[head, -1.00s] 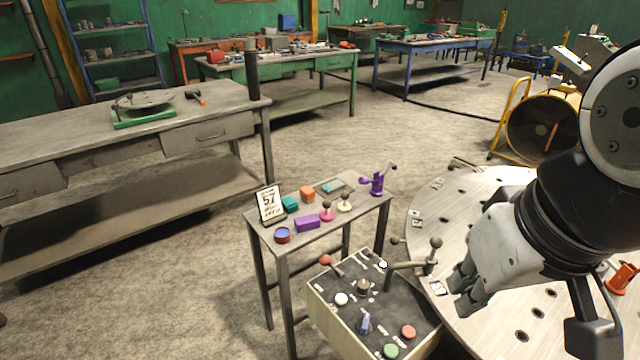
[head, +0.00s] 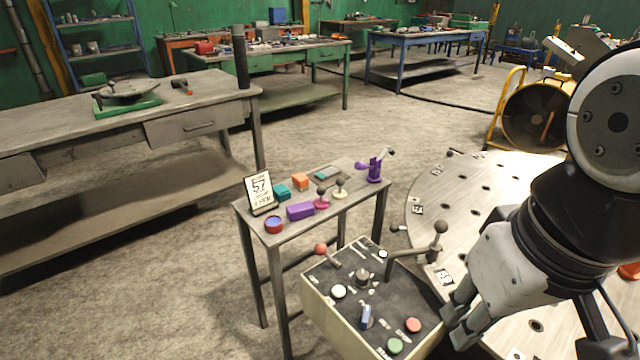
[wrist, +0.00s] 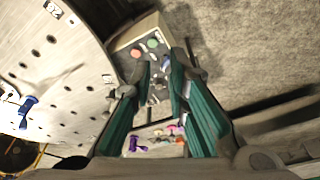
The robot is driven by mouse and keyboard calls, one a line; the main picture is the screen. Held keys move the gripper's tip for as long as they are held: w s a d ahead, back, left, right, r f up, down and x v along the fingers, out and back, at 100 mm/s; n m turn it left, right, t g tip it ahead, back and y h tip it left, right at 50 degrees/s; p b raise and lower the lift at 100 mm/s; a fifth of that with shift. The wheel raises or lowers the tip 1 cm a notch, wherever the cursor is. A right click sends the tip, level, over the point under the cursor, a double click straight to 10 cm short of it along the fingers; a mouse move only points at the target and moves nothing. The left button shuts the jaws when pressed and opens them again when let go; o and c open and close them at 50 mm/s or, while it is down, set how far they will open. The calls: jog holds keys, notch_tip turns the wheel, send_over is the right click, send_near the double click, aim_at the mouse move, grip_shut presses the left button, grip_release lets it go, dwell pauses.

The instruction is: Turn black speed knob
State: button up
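The control box (head: 318,297) has a dark top panel in the head view. A dark knob (head: 362,275) with a raised grip stands near the panel's middle; it appears to be the speed knob, but the lettering is too small to read. My gripper (head: 461,325) is right of the box in the head view, apart from the knob. In the wrist view the box (wrist: 127,40) lies beyond my gripper (wrist: 162,66), whose two fingers are apart with nothing seen held. The fingers partly cover the panel there, and I cannot clearly pick out the knob.
The panel also carries a blue switch (head: 366,316), white button (head: 339,292), green button (head: 395,345), red button (head: 413,325) and red-balled lever (head: 321,249). A bent ball-ended lever (head: 440,228) rises beside the round plate (head: 470,190). A small table (head: 245,212) stands behind.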

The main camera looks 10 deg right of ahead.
jog(key=o, duration=0.5)
jog(key=w+n, duration=0.2)
jog(key=w+d+f+n+h+b, duration=0.1)
jog(key=w+n, duration=0.1)
jog(key=w, duration=0.1)
jog(key=w+f+n+h+b, duration=0.1)
jog(key=w+n, duration=0.1)
jog(key=w, duration=0.1)
jog(key=shift+w+d+f+g, duration=0.15)
jog(key=shift+d+f+g, duration=0.1)
jog(key=shift+d+g, duration=0.05)
jog(key=shift+o, duration=0.2)
jog(key=n+h+b, duration=0.2)
jog(key=n+b, duration=0.3)
jog(key=n, duration=1.3)
send_over(362, 275)
jog(key=s+a, duration=0.3)
jog(key=a, duration=0.2)
notch_tip(362, 275, down, 17)
jog(key=shift+t, duration=0.4)
jog(key=b+x, duration=0.4)
jog(key=x, duration=0.9)
jog(key=shift+w+d+f+b, duration=0.15)
jog(key=shift+f+b, duration=0.1)
jog(key=shift+b, duration=0.05)
jog(key=c, duration=1.1)
